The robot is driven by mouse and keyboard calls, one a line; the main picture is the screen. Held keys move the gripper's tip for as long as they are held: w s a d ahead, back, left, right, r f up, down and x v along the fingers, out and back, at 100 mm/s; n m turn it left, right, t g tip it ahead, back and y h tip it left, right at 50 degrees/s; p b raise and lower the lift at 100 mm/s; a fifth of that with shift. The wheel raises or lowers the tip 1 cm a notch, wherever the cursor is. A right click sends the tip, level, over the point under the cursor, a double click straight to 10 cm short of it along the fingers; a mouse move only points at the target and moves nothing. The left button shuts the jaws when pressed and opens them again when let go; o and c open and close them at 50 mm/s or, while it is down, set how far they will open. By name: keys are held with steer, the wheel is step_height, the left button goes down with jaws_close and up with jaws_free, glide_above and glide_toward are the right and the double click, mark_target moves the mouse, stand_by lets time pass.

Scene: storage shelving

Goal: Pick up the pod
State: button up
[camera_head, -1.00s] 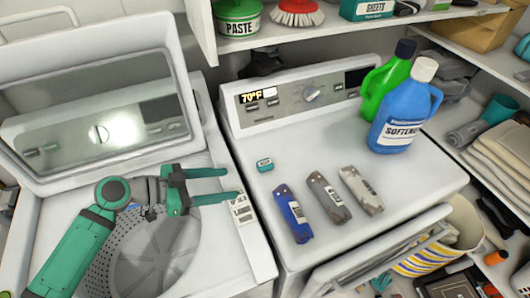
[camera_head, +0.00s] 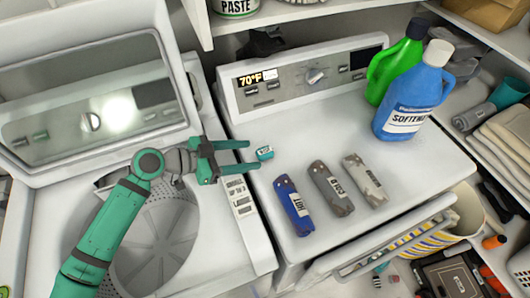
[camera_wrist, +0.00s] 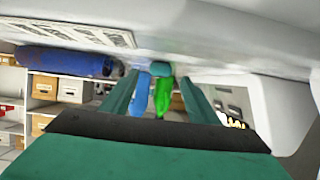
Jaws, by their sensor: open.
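The pod (camera_head: 264,153) is a small teal block with a pale label, lying on the white dryer top near its left edge. My gripper (camera_head: 254,155) is open and empty, reaching in from the left over the washer. Its two green fingers point right toward the pod, and their tips are at or just short of it. In the wrist view the pod (camera_wrist: 160,68) shows straight ahead, between the lines of the two fingers. I cannot tell exactly how far the tips reach along its sides.
Blue (camera_head: 293,205), dark grey (camera_head: 330,188) and light grey (camera_head: 364,180) labelled pieces lie right of the pod. A blue softener bottle (camera_head: 408,100) and a green bottle (camera_head: 394,68) stand at the back right. The control panel (camera_head: 300,80) rises behind. Dryer top around the pod is clear.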

mark_target(256, 159)
steer(key=shift+x, duration=2)
steer(key=c, duration=1.1)
steer(key=shift+r, duration=0.1)
